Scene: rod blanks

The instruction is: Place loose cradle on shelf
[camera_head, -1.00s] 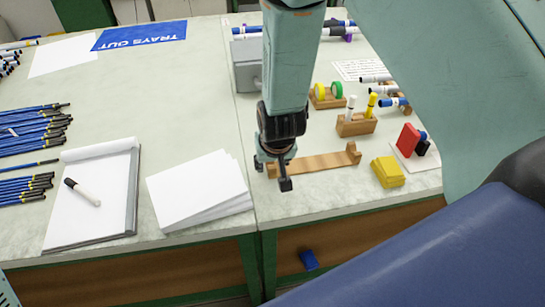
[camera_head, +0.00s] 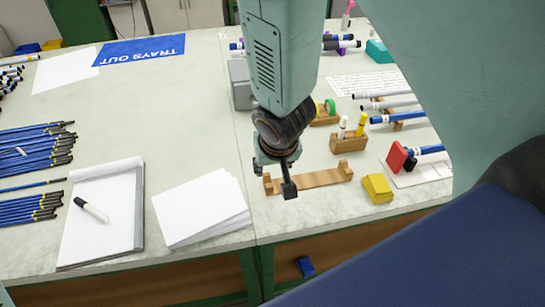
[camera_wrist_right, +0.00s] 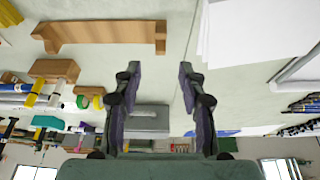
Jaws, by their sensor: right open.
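The loose wooden cradle (camera_head: 322,179), a flat brown strip with a raised block at each end, lies on the bench near its front edge. It also shows at the upper left of the right wrist view (camera_wrist_right: 105,33). My right gripper (camera_head: 274,179) is open and empty at the cradle's left end in the head view, covering part of it. In the wrist view its fingers (camera_wrist_right: 157,72) stand apart with only bench between them, and the cradle is outside them. My left gripper is not in view. I cannot tell which surface is the shelf.
Wooden marker holders (camera_head: 348,142) stand behind the cradle, a yellow block (camera_head: 377,188) to its right. A red block (camera_head: 397,157) and rods (camera_head: 398,117) are farther right. Paper sheets (camera_head: 203,212) and a notepad (camera_head: 100,215) lie left. A blue object (camera_head: 305,266) sits below the bench top.

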